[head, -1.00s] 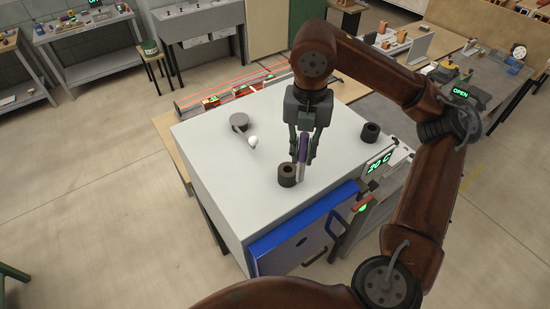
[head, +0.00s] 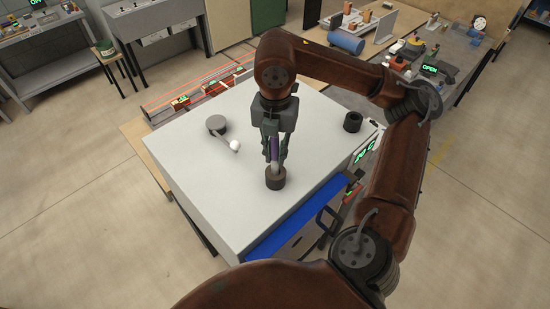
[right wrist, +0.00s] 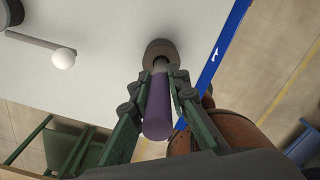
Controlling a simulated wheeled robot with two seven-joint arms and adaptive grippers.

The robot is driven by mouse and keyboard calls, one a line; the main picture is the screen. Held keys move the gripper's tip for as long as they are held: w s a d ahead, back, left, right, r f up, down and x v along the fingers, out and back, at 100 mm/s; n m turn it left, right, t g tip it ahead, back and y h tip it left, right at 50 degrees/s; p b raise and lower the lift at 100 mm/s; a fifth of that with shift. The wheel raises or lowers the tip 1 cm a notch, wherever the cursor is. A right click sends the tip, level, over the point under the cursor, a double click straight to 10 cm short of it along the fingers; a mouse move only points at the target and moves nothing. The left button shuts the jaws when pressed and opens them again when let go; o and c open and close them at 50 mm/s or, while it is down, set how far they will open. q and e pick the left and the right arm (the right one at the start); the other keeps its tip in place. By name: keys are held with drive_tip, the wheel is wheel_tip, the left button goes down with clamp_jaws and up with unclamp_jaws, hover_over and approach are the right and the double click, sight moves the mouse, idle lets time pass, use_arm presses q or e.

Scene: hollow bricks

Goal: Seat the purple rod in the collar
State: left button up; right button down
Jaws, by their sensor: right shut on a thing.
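The purple rod (head: 274,148) is upright in my right gripper (head: 275,161), whose fingers are shut on it. Its lower part looks pale grey and lines up with the dark, hollow collar (head: 275,180) on the light grey top. In the right wrist view the rod (right wrist: 158,112) sits between the fingers, and its far end points at the hole of the collar (right wrist: 160,50). I cannot tell whether the tip is inside the hole or just above it. My left gripper is not in view.
A second dark hollow cylinder (head: 352,122) stands at the right edge of the top. A grey disc (head: 216,123) with an arm ending in a white ball (head: 235,146) lies left of the collar. A blue panel (head: 290,222) is at the front edge.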

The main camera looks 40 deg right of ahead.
sight(275, 140)
drive_tip(key=shift+s+f, duration=0.2)
drive_tip(key=shift+f, duration=0.5)
drive_tip(key=shift+d+f, duration=0.1)
drive_tip(key=shift+f, duration=0.45)
drive_tip(key=shift+w, duration=0.1)
drive_tip(key=c, duration=2.3)
unclamp_jaws()
drive_tip(key=o, duration=0.5)
drive_tip(key=shift+r, duration=0.1)
drive_tip(key=shift+c, duration=0.2)
drive_tip(key=shift+r, duration=0.5)
wheel_tip(275, 140, up, 7)
drive_tip(key=shift+f, duration=0.15)
wheel_tip(275, 140, up, 3)
drive_tip(key=shift+r+p, duration=0.15)
drive_tip(key=shift+p, duration=0.2)
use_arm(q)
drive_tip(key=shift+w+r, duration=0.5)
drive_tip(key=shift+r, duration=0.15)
use_arm(e)
drive_tip(key=shift+r, duration=0.5)
